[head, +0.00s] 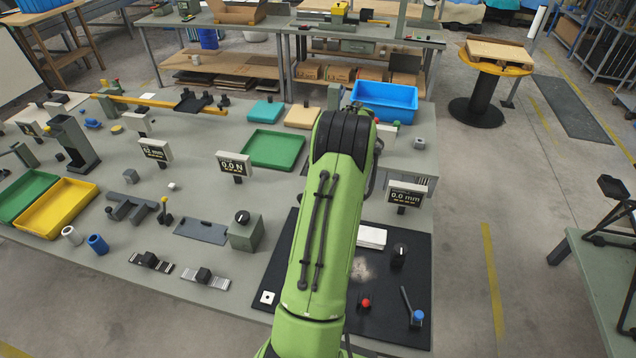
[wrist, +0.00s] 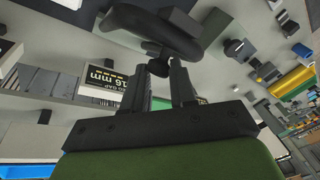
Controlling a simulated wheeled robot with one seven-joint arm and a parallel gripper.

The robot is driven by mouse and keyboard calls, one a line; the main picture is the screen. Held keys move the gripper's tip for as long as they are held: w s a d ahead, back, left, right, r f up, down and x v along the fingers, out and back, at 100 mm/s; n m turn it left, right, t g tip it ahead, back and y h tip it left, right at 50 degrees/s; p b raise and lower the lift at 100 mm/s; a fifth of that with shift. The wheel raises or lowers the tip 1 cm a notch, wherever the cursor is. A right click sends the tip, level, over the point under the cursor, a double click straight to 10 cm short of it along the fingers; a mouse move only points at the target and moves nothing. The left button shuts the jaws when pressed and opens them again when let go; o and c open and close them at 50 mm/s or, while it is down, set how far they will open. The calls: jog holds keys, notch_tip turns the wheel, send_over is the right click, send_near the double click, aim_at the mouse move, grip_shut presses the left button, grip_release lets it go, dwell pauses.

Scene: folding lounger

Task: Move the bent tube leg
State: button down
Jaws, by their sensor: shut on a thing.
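My gripper (wrist: 161,72) shows in the wrist view, its two dark fingers pointing up the picture and closed on a dark bent piece (wrist: 150,24), which looks like the bent tube leg. A short knobbed part of the piece lies between the fingertips, and its curved body spreads beyond them. In the head view my green arm reaches over the bench and covers the gripper and the held piece. Where the leg's ends are, and whether it touches anything, I cannot tell.
A green tray (head: 273,150) and blue bin (head: 385,100) lie behind. A black mat (head: 405,290) with a red button (head: 366,303) is in front.

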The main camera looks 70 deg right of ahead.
jog(key=shift+s+d+f, duration=0.1)
jog(key=shift+s+f, duration=0.2)
jog(key=shift+s, duration=0.1)
jog(key=c, duration=1.3)
grip_release()
jog(key=o, duration=0.4)
jog(key=shift+s+d, duration=0.15)
jog(key=shift+d, duration=0.1)
jog(key=shift+a, duration=0.1)
jog(key=v, duration=0.8)
jog(key=p+v, duration=0.1)
jog(key=v, duration=0.6)
jog(key=shift+r, duration=0.45)
